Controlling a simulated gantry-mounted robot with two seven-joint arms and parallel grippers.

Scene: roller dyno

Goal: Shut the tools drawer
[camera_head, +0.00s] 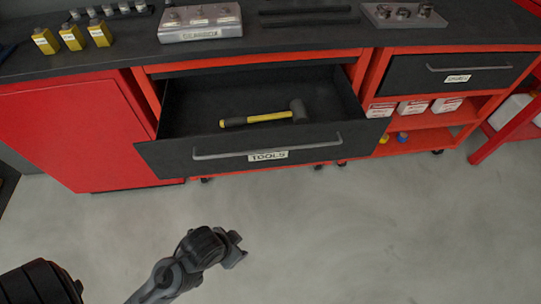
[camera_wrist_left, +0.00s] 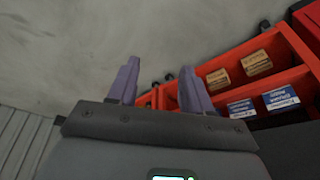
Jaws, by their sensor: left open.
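The tools drawer (camera_head: 215,163) is pulled well out of the red bench, its dark front carrying a long grey handle (camera_head: 225,154) and a "TOOLS" label (camera_head: 268,155). A hammer (camera_head: 262,118) with a yellow and black handle lies inside it. My left gripper (camera_head: 237,247) is over the floor in front of the drawer, apart from it and nearer to me. In the left wrist view its two fingers (camera_wrist_left: 160,82) are spread with nothing between them. The drawer cannot be made out in that view. My right gripper is not in view.
A second drawer (camera_head: 450,75) to the right is shut, above red shelves with white boxes (camera_head: 413,107). A red cabinet (camera_head: 70,130) stands to the left. Yellow bottles (camera_head: 72,38) and metal parts stand on the dark benchtop (camera_head: 240,53). The grey floor (camera_head: 370,230) in front is clear.

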